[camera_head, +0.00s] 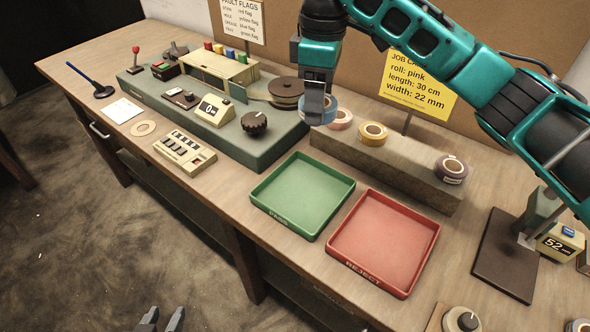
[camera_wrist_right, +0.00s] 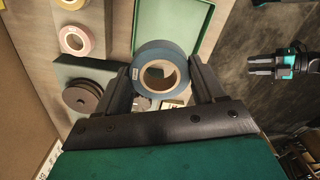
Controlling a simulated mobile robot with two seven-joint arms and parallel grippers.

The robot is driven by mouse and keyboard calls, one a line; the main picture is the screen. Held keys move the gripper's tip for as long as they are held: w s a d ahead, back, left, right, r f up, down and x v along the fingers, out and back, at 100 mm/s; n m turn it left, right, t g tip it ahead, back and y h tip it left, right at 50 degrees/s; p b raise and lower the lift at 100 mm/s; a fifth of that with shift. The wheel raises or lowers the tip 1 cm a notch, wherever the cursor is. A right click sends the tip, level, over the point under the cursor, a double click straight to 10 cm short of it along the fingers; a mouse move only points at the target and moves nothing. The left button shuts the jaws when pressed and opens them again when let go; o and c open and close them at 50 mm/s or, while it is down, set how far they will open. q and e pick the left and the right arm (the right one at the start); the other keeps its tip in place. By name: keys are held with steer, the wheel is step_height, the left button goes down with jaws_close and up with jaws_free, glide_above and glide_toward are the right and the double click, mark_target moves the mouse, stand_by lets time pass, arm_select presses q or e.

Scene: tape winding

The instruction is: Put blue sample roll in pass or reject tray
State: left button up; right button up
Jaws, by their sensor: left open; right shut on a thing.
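The green PASS tray (camera_head: 302,195) is empty and lies in front of the held roll. The red REJECT tray (camera_head: 383,241) is empty, to the right of the green one. My left gripper (camera_head: 162,320) is open and empty at the bottom edge, away from the table.
A pink roll (camera_head: 340,118), a yellow roll (camera_head: 373,133) and a purple roll (camera_head: 450,168) sit on the raised block (camera_head: 400,178). The winding machine (camera_head: 252,140) is left of the trays. A stand (camera_head: 500,262) and a scale display are at the right.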

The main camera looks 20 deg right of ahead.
steer(key=b, duration=0.2)
glide_toward(312, 186)
step_height(312, 186, down, 6)
steer(key=shift+f+b, duration=0.1)
steer(key=shift+b, duration=0.2)
arm_select(q)
steer(key=f, duration=0.2)
steer(key=shift+w+f, duration=0.3)
steer(key=shift+w, duration=0.05)
arm_select(e)
steer(key=o, duration=0.8)
steer(key=shift+f, duration=0.15)
